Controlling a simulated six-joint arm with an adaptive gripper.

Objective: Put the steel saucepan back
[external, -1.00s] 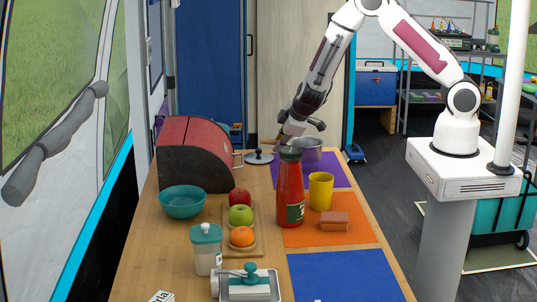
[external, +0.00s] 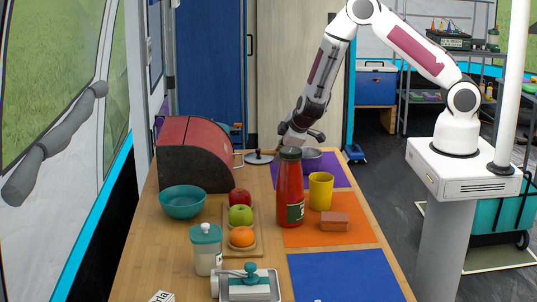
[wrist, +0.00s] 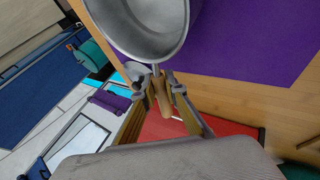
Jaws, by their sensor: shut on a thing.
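The steel saucepan (external: 312,158) is at the far end of the table, over the purple mat (external: 333,177), partly hidden behind the red bottle. It looks upright and at or just above the mat; I cannot tell if it touches. My gripper (external: 298,142) is at its far left side. In the wrist view the saucepan (wrist: 150,32) shows its open inside, with the purple mat (wrist: 245,50) beside and beneath it. My gripper (wrist: 160,88) is shut on its handle (wrist: 162,98), which has a wooden grip.
A lid (external: 259,157) lies left of the saucepan, near the red bread bin (external: 195,155). A tall red bottle (external: 290,190) and a yellow cup (external: 321,191) stand in front. An orange mat (external: 350,236) and an empty blue mat (external: 345,278) lie nearer.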

